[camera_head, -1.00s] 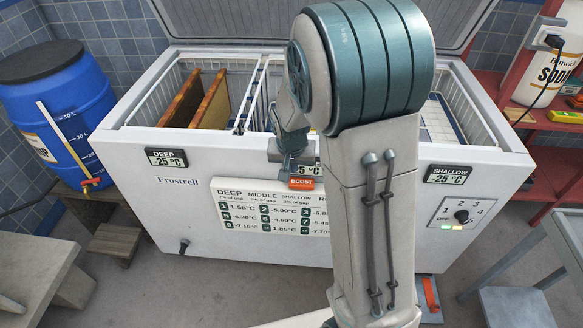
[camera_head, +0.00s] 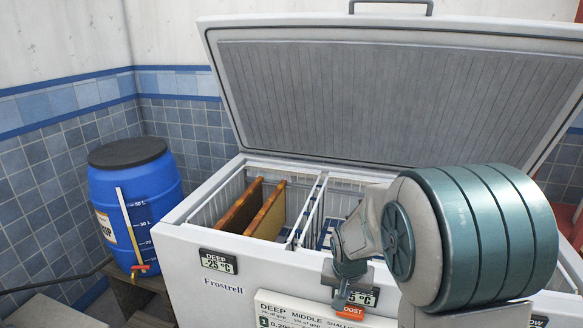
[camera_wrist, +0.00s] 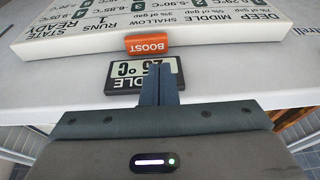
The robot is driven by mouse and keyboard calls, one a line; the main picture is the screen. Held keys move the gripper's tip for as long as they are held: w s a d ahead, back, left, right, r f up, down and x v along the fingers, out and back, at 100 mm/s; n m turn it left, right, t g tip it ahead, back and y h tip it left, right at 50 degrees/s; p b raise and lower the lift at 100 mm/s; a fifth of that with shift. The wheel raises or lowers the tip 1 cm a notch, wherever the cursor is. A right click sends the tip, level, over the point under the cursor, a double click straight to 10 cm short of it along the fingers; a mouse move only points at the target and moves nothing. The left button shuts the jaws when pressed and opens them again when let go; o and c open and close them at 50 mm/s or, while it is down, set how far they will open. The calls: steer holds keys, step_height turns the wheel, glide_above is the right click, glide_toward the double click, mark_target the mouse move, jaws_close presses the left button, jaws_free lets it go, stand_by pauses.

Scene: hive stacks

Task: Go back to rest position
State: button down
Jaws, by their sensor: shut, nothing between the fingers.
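My gripper (camera_head: 343,298) is in front of the white chest freezer (camera_head: 215,262), by its middle display and the orange BOOST button (camera_head: 347,311). In the wrist view, the two dark fingers of my gripper (camera_wrist: 158,78) are together with nothing between them. Their tips overlap the middle display (camera_wrist: 120,76) in the picture; I cannot tell whether they touch anything. The BOOST button (camera_wrist: 147,44) appears just beyond them. My arm hides the freezer's right part.
The freezer lid (camera_head: 390,100) stands open. Two wooden frames (camera_head: 265,212) stand in the left compartment, beside a white wire divider (camera_head: 308,210). A blue barrel (camera_head: 160,195) with a black lid stands at the left on a wooden stand (camera_head: 135,295). Tiled walls close off the back.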

steer(key=s+r+n+p, duration=0.3)
steer(key=s+r+p, duration=0.3)
steer(key=s+r, duration=1.1)
steer(key=s, duration=0.3)
steer(key=shift+y, duration=0.4)
steer(key=shift+w+r, duration=0.1)
